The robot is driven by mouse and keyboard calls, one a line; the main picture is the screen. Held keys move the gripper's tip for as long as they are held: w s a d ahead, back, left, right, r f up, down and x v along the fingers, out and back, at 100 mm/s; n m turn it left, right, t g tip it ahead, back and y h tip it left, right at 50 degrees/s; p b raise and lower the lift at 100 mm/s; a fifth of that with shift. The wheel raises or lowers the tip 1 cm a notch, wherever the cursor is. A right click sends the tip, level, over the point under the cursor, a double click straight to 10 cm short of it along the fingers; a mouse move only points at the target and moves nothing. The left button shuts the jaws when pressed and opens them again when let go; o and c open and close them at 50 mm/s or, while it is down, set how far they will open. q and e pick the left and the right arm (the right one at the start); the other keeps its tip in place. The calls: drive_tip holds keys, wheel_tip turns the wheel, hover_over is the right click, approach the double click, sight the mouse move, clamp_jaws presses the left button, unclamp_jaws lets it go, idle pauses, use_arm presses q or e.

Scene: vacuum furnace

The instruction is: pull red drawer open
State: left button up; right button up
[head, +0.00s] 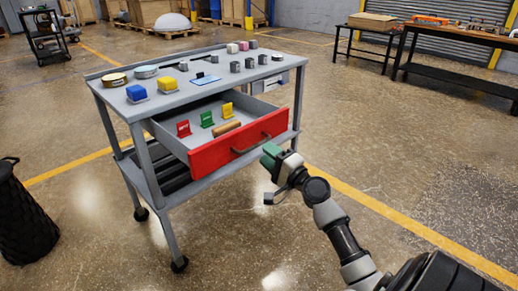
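The red drawer (214,153) is in the grey cart (122,102) and stands well out from under the cart's top. It has a red front with a dark bar handle (252,144). Inside lie a red, a green and a yellow piece and a brown cylinder (227,129). My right gripper (270,156) is just in front of the right part of the red front, near the handle's right end. Its fingers are too small to tell whether they are open or touch the handle. My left gripper is not in view.
Several small blocks and round items stand on the cart top. A dark basket (24,215) stands on the floor at the left. A dark workbench (455,68) is at the back right. The floor in front of the cart is clear.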

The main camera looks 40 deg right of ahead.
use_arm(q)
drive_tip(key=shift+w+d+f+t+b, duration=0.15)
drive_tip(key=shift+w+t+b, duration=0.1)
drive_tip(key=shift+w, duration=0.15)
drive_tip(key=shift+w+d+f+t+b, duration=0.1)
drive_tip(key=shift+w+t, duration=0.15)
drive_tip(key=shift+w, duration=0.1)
use_arm(e)
drive_tip(key=v, duration=0.6)
drive_tip(key=shift+w, duration=0.1)
